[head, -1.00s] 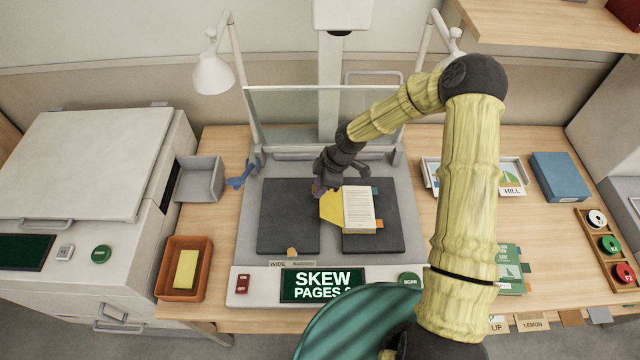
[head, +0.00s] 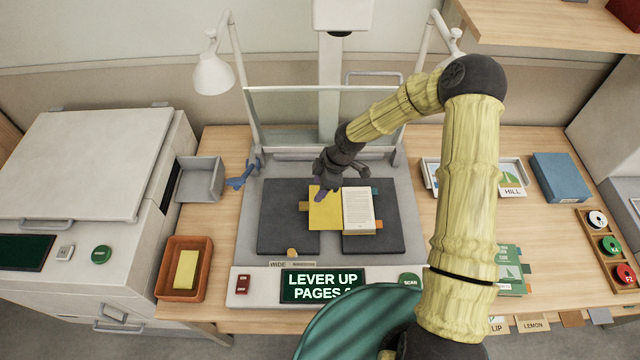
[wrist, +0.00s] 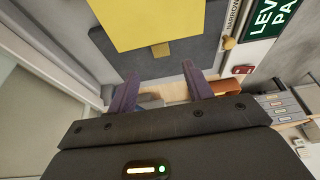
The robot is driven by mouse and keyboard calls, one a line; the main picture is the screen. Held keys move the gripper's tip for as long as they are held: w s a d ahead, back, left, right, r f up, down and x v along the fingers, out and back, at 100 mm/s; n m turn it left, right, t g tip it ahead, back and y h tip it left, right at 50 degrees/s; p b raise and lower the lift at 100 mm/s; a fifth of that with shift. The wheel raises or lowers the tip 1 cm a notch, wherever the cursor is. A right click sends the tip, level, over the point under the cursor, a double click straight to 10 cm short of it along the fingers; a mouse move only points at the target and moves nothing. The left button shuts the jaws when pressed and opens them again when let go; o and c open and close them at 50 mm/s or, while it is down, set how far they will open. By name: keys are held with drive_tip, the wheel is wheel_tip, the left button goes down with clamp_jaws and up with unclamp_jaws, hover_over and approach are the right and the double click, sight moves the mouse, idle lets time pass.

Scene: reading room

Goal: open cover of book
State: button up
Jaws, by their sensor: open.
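The book lies on the two dark pads of the scanner cradle. Its yellow cover (head: 325,208) is folded open flat to the left, and the white printed page block (head: 358,210) lies on the right. An orange tab sticks out at the cover's left edge. My gripper (head: 320,193) is at the cover's upper left in the head view, partly hidden by its own wrist. In the wrist view my gripper (wrist: 160,88) is open with nothing between its fingers, and the yellow cover (wrist: 155,20) shows beyond the fingertips.
The cradle's left pad (head: 285,225) and right pad (head: 385,242) have bare areas around the book. A screen (head: 322,285) in front reads "LEVER UP PAGES". A glass plate (head: 290,115) stands raised behind. An orange tray (head: 180,292) and grey bin (head: 202,178) are left.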

drive_tip(key=b+v, duration=0.2)
drive_tip(key=v, duration=1.5)
drive_tip(key=shift+r+b, duration=0.15)
drive_tip(key=shift+b, duration=0.25)
drive_tip(key=shift+d, duration=0.15)
drive_tip(key=s+d+r+m+t+h, duration=0.1)
drive_tip(key=s+d+m+h, duration=0.1)
drive_tip(key=s+d+m, duration=0.4)
drive_tip(key=s+d+r+m+t+h, duration=0.1)
drive_tip(key=s+d+m+t+h, duration=0.1)
drive_tip(key=s+d+m, duration=0.5)
drive_tip(key=s+m, duration=0.4)
drive_tip(key=m, duration=0.2)
drive_tip(key=shift+r, duration=0.25)
